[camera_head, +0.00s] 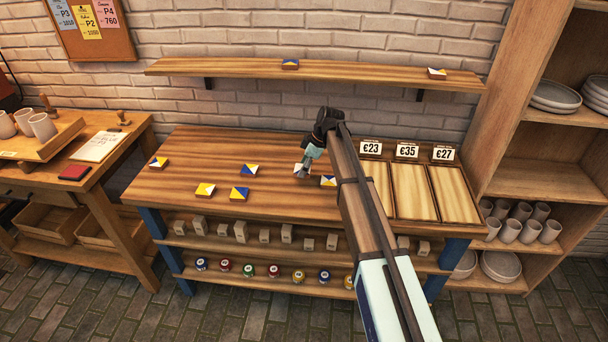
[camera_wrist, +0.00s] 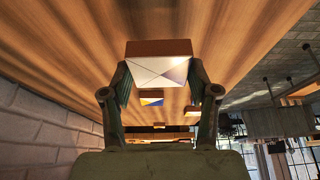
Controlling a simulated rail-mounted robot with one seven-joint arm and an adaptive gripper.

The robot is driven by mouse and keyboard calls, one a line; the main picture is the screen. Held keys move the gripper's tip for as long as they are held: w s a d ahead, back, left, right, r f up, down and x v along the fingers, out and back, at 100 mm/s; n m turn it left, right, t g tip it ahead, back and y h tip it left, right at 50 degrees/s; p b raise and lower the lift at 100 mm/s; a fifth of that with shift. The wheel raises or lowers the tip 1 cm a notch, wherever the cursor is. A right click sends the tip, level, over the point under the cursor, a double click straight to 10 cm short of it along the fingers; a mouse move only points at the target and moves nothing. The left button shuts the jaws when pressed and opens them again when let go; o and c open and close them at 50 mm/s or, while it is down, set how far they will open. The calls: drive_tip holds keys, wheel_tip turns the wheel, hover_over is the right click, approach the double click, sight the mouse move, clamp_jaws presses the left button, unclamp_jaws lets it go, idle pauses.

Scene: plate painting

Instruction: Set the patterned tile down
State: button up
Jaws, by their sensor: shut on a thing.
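My gripper (camera_head: 304,165) is above the middle of the wooden table (camera_head: 200,150), left of my arm. It is shut on a patterned tile (camera_head: 301,171). In the wrist view the patterned tile (camera_wrist: 157,68) sits between the two fingers. One face is brown; the other is pale, divided by diagonal lines with a bluish part. I cannot tell whether its underside touches the table. Other tiles in yellow, white and blue lie on the table: one at the far left (camera_head: 158,163), two in front (camera_head: 205,190) (camera_head: 239,194), one behind (camera_head: 251,169), and one beside my arm (camera_head: 328,181).
A wall shelf (camera_head: 230,67) holds two more tiles (camera_head: 290,64) (camera_head: 437,73). Three wooden trays (camera_head: 413,190) with price cards stand at the table's right and look empty. Bare tabletop lies around the tiles. Paint pots (camera_head: 273,271) and blocks stand on shelves below.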

sight(304, 182)
drive_tip(key=shift+f+p, duration=0.45)
drive_tip(key=shift+f, duration=1.65)
drive_tip(key=shift+f, duration=0.2)
drive_tip(key=o, duration=1.2)
drive_tip(key=shift+o, duration=0.2)
drive_tip(key=b+v, duration=0.3)
drive_tip(key=v, duration=0.9)
drive_tip(key=shift+r, duration=0.25)
